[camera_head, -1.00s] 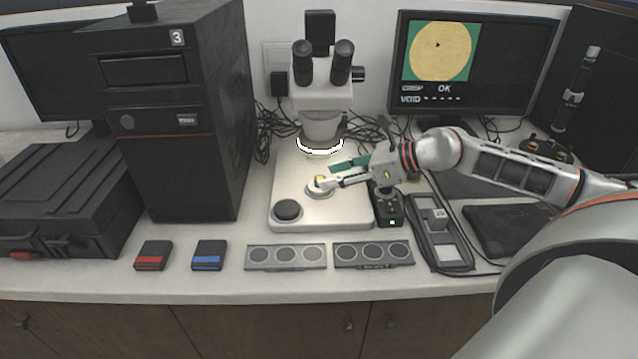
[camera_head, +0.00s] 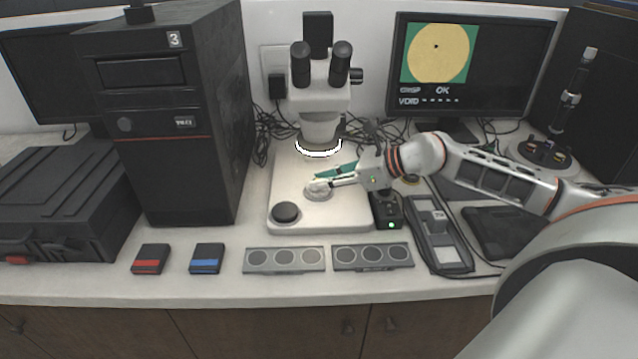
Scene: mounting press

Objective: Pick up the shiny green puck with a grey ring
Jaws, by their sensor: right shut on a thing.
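My right gripper (camera_head: 317,186) reaches in from the right over the white microscope stage (camera_head: 345,213). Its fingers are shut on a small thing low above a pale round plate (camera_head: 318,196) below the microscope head. The fingers hide most of the held thing, so I cannot tell its colour or whether it has a grey ring. A teal strip (camera_head: 334,171) shows alongside the gripper's far side. No shiny green puck can be made out elsewhere on the bench. My left gripper is not in view.
The microscope (camera_head: 320,95) stands just behind the gripper. A black knob (camera_head: 286,212) sits on the stage's front left. Two grey trays with round wells, one the left tray (camera_head: 251,267), lie in front. A small black box with a green light (camera_head: 386,214) stands right of the stage.

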